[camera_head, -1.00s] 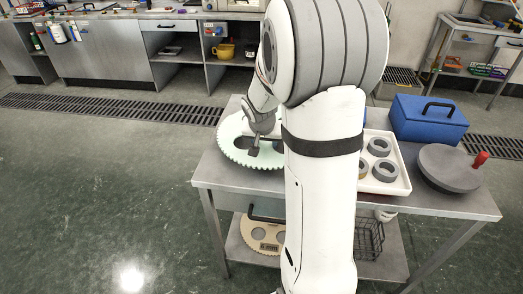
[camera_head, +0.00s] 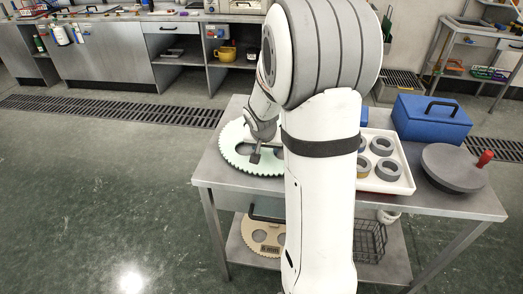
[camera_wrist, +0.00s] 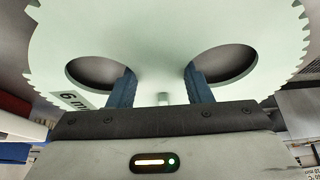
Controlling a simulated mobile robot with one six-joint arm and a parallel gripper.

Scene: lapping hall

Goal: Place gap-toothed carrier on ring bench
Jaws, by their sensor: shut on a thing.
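A pale green toothed carrier (camera_head: 231,159) is a flat disc with large oval holes, at the left end of a grey metal bench (camera_head: 215,181). I cannot tell whether it touches the bench top or hovers just above it. My gripper (camera_head: 255,157) is over the disc in the head view. In the wrist view, the blue fingers of my gripper (camera_wrist: 161,88) are shut on the web of the carrier (camera_wrist: 160,35) between two holes. A "6 mm" label shows there. My arm hides the disc's right side, and no gap in its teeth is clear.
On the bench stand a white tray (camera_head: 386,187) of grey rings, a blue case (camera_head: 430,120) and a round grey plate with a red knob (camera_head: 452,168). The lower shelf holds a beige toothed carrier (camera_head: 263,236) and a wire basket (camera_head: 370,241). Floor at left is clear.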

